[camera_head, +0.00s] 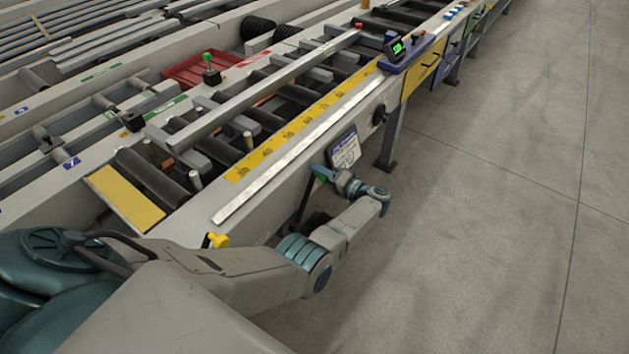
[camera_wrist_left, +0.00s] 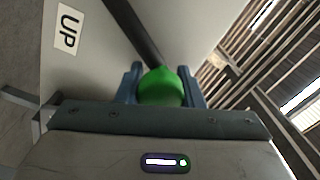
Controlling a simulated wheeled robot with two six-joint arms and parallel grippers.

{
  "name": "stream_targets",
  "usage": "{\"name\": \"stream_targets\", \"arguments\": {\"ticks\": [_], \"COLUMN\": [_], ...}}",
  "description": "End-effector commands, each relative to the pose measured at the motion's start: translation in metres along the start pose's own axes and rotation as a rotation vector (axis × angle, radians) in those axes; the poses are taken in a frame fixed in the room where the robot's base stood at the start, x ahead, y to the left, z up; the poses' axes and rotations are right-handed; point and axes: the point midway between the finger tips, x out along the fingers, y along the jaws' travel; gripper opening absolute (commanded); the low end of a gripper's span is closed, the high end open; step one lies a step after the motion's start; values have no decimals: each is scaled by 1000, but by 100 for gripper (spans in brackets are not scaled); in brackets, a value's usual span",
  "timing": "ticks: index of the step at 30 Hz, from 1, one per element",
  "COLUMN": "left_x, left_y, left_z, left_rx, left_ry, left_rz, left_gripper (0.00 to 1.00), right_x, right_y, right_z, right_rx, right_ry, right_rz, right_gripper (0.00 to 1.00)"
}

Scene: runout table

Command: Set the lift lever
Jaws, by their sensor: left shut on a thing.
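The lift lever shows in the left wrist view as a dark rod (camera_wrist_left: 133,32) with a round green knob (camera_wrist_left: 160,88) at its end. The knob sits between the two blue-grey fingers of my left gripper (camera_wrist_left: 162,90), which is shut on it. In the head view my left gripper (camera_head: 322,174) is at the front side of the runout table (camera_head: 275,212), and the dark lever rod (camera_head: 304,201) slants down from it. The knob is mostly hidden there. A white "UP" label (camera_wrist_left: 68,27) is on the panel beside the rod. My right gripper is not in view.
A white-and-blue sign (camera_head: 344,150) and a black knob (camera_head: 379,115) are on the table's front side. A table leg (camera_head: 389,145) stands right of my gripper. Another green-topped lever (camera_head: 210,70) stands on the frame behind. The grey floor (camera_head: 500,200) at right is clear.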

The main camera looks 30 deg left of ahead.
Motion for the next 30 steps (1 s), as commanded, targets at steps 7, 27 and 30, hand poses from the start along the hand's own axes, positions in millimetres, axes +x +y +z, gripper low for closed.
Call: {"name": "stream_targets", "arguments": {"ticks": [7, 27, 30], "left_x": [0, 0, 0], "left_y": [11, 12, 12], "left_z": [-6, -6, -6], "left_rx": [57, 67, 67], "left_ry": [-1, 0, -1], "left_rz": [0, 1, 0], "left_gripper": [0, 55, 55], "right_x": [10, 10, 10], "right_y": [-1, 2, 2], "right_z": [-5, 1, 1], "right_rx": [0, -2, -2], "right_ry": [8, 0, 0], "right_rz": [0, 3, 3], "right_gripper": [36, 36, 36]}}
